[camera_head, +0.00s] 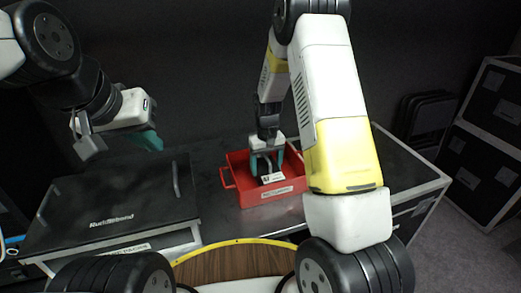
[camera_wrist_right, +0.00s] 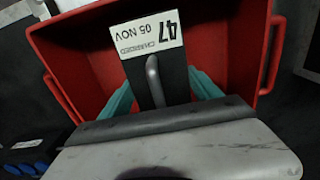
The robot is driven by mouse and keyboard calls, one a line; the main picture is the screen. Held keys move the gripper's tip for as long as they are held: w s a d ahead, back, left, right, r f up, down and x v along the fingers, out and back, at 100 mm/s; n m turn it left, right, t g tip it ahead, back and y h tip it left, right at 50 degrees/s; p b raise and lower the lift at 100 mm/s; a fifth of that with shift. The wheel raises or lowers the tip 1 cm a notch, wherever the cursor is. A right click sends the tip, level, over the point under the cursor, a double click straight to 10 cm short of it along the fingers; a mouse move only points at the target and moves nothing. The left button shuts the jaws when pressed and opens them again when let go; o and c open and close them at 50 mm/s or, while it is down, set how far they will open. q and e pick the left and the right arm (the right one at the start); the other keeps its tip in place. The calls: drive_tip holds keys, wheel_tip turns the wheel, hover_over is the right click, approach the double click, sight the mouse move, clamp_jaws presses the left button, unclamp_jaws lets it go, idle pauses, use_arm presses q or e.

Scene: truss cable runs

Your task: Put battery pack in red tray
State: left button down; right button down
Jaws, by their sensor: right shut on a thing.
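The battery pack (camera_head: 272,179) is a dark block with a white label and a grey handle. In the right wrist view the battery pack (camera_wrist_right: 150,38) shows its label reading "47", "05 NOV" and "CHARGED". The red tray (camera_head: 229,177) has side handles and stands on the dark case top; it fills much of the right wrist view (camera_wrist_right: 75,72). My right gripper (camera_head: 267,163) is shut on the pack, inside the tray's outline. Whether the pack touches the tray floor is hidden. My left gripper (camera_head: 147,140) hangs at the left, away from the tray; its jaw gap is unclear.
A black case (camera_head: 120,200) with a handle and lettering lies left of the tray. Black flight cases (camera_head: 490,125) stand at the far right. A dark item with blue parts (camera_wrist_right: 27,165) lies outside the tray in the right wrist view.

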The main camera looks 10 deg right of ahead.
drive_tip(key=shift+w, duration=0.1)
drive_tip(key=shift+c, duration=0.7)
unclamp_jaws()
drive_tip(key=shift+r, duration=0.1)
wheel_tip(320, 180, up, 12)
drive_tip(key=shift+f, duration=0.1)
drive_tip(key=s+d+r+m+t+y, duration=0.1)
drive_tip(key=s+d+r+t+y, duration=0.15)
drive_tip(key=s+r, duration=1)
drive_tip(key=s+r+t, duration=0.2)
drive_tip(key=s+r, duration=0.1)
drive_tip(key=s, duration=0.3)
drive_tip(key=s+r+t, duration=0.1)
drive_tip(key=s+r, duration=0.1)
drive_tip(key=s, duration=0.5)
drive_tip(key=shift+a+r+m+t, duration=0.15)
drive_tip(key=shift+r+m+t, duration=0.15)
drive_tip(key=shift+r+t, duration=0.1)
